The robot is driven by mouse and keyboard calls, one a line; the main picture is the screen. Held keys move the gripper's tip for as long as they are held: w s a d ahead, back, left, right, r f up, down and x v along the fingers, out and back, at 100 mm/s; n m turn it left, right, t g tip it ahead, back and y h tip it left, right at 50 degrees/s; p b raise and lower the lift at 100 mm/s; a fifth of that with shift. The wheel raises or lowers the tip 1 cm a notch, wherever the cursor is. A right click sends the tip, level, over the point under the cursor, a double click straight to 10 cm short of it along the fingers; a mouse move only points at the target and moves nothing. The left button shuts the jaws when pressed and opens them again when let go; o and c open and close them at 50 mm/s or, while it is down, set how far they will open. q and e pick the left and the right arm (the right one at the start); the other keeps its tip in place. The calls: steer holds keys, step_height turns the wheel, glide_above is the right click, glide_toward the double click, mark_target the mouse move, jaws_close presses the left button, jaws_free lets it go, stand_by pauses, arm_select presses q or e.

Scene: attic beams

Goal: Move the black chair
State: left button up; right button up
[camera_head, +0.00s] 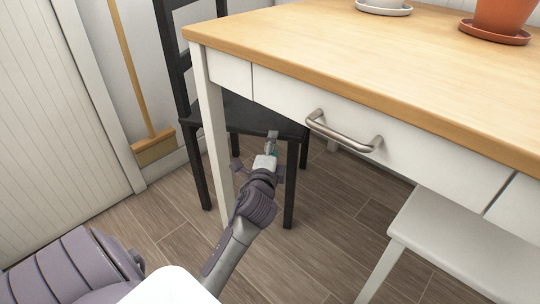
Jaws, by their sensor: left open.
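The black chair (245,117) stands upright on the floor, partly behind the left end of the table. Its slatted back is at the upper left, and the tabletop and table leg hide part of its seat and back. My left gripper (256,153) is open at the front of the chair, just below the seat's front edge and near a front leg. I cannot tell whether it touches the chair. My right gripper is not in view.
The table (390,62) has a wooden top, white drawers and a metal handle (343,134). A white stool or chair (455,240) stands at the lower right. A broom (153,147) leans by the wall. A terracotta pot (503,15) stands on the table.

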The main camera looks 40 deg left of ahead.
arm_select(q)
steer(key=shift+v, duration=2.3)
